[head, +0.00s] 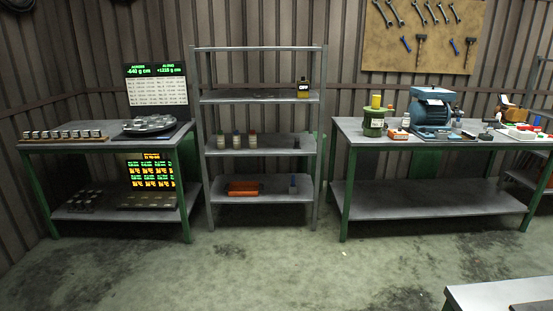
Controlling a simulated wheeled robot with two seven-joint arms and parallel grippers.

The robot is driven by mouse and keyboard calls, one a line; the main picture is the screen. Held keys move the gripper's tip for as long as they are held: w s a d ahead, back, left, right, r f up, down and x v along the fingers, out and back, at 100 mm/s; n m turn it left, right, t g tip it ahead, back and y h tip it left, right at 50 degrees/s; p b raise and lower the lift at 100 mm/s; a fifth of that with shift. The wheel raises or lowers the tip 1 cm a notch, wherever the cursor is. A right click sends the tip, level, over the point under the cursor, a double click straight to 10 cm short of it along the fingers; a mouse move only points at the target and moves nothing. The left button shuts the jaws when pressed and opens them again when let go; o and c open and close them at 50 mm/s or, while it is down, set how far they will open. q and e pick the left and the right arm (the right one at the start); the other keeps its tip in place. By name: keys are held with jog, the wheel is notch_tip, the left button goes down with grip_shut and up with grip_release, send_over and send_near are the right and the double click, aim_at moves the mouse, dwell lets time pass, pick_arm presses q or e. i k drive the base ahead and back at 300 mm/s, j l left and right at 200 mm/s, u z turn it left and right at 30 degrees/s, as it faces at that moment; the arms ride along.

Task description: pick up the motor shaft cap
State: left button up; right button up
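A blue motor (433,106) stands on the right workbench (352,134). A small dark part (486,137) lies on the bench to the right of the motor. I cannot tell at this distance whether it is the motor shaft cap, and no other cap is clear to me. Neither of my grippers is in view.
A green can (373,124) and small bottles stand left of the motor. A metal shelf (258,97) with bottles and an orange tray (244,187) stands mid-view. A left bench (75,141) holds a round device (149,124). A table corner (490,293) juts in lower right. The floor between is open.

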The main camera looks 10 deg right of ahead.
aim_at(376, 99)
jog(key=i+z, duration=0.1)
jog(key=i, duration=0.65)
jog(key=i+j+z, duration=0.15)
jog(key=i, duration=0.55)
jog(key=i+j+z, duration=0.1)
jog(key=i, duration=0.65)
jog(key=i+l+z, duration=0.2)
jog(key=z, duration=0.2)
jog(key=i+z, duration=0.8)
jog(key=i+j+z, duration=0.1)
jog(key=i+z, duration=0.3)
jog(key=i+j+z, duration=0.2)
jog(key=z, duration=0.2)
jog(key=i+l+z, duration=0.35)
jog(key=i+z, duration=0.15)
jog(key=i, duration=0.35)
jog(key=i+z, duration=0.5)
jog(key=i, duration=0.35)
